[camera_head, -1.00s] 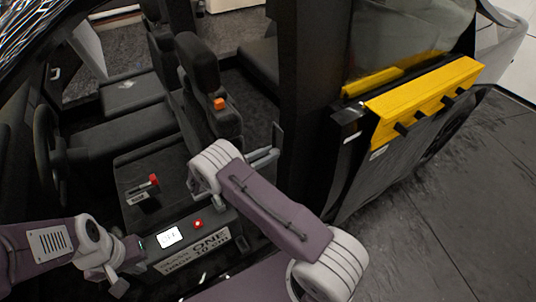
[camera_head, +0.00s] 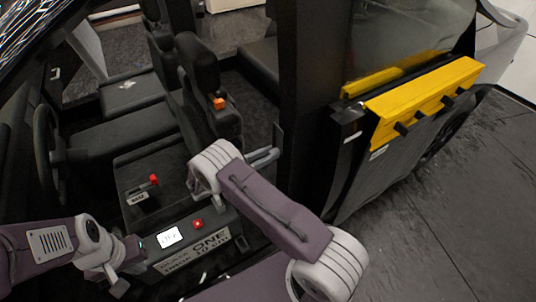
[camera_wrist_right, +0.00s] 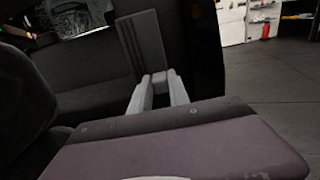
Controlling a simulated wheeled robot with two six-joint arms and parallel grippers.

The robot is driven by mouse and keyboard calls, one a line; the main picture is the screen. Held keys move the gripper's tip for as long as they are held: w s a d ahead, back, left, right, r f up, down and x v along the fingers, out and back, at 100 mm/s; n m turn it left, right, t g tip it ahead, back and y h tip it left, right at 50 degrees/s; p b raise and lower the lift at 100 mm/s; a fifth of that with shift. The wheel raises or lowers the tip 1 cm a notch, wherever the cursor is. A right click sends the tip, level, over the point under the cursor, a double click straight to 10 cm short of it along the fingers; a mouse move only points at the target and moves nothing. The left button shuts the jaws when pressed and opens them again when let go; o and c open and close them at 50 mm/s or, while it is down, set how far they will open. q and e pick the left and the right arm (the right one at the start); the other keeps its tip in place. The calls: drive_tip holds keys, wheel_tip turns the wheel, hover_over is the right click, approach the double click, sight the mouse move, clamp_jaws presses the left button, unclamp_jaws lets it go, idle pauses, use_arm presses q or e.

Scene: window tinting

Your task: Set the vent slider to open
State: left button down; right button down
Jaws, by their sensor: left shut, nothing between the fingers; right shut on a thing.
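A small red-knobbed slider (camera_head: 153,180) stands on the dark centre console, beside a small pale label (camera_head: 137,198) too small to read. I take it for the vent slider; its setting cannot be read. My left gripper (camera_head: 118,287) is low at the left, below the console's lit screen, shut and empty, apart from the slider. My right gripper (camera_head: 264,157) is over the front seat area by the dark pillar, shut on a thin dark grey plate (camera_head: 278,137). The plate stands upright between the grey fingers in the right wrist view (camera_wrist_right: 142,40).
A lit screen (camera_head: 169,237) and a red button (camera_head: 198,223) sit on the console front. A steering wheel (camera_head: 45,150) is at the left. Dark seats (camera_head: 200,85) stand behind the console.

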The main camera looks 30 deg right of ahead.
drive_tip(key=shift+r, duration=0.1)
wheel_tip(320, 180, up, 8)
drive_tip(key=p, duration=0.6)
drive_tip(key=shift+w, duration=0.1)
drive_tip(key=c, duration=1.2)
unclamp_jaws()
drive_tip(key=shift+c, duration=0.2)
drive_tip(key=shift+a, duration=0.15)
drive_tip(key=a+b, duration=0.2)
drive_tip(key=a, duration=0.6)
drive_tip(key=shift+s+a, duration=0.4)
drive_tip(key=shift+s, duration=0.05)
